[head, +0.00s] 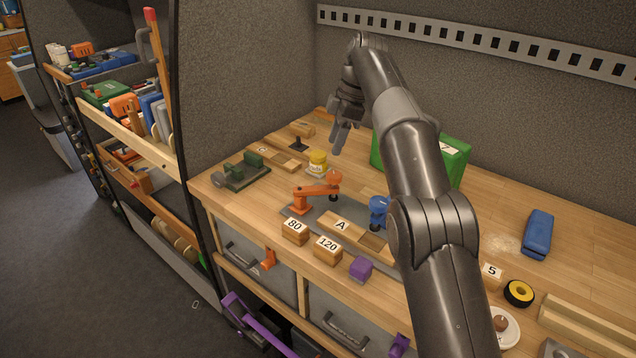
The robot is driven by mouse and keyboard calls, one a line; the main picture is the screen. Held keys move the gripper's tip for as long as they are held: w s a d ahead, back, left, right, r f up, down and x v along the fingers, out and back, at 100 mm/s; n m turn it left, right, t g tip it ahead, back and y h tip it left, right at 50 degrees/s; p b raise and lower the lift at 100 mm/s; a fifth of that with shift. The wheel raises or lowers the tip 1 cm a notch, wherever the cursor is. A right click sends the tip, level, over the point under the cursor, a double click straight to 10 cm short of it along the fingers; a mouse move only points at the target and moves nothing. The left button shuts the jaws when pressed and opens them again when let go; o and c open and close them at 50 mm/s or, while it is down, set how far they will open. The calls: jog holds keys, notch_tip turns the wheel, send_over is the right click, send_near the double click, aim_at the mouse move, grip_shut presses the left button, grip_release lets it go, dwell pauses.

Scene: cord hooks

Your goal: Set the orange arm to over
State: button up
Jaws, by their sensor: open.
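The orange arm (318,190) is a small jointed lever on a grey plate (294,212) near the front of the wooden workbench. Its base is at the left, and it reaches right to a dark foot (333,197). A wood block marked A (342,225) lies in front of it, and a blue arm (378,206) stands to its right. I cannot tell whether the orange foot touches anything. My gripper (338,148) is open and empty, pointing down above the bench, behind the orange arm and apart from it.
A yellow pot (317,161) and a dark green tool (241,170) stand behind and left. A green box (453,160) is partly hidden by my arm. Blocks marked 80 (294,232) and 120 (327,249) and a purple block (361,268) line the front. A grey partition (240,80) rises left.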

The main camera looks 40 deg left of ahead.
jog(key=r+y, duration=0.1)
jog(key=r, duration=0.1)
send_near(315, 188)
jog(key=shift+g, duration=0.3)
jog(key=x, duration=0.8)
jog(key=shift+w+f, duration=0.15)
jog(key=shift+w, duration=0.2)
jog(key=shift+c, duration=0.4)
grip_shut()
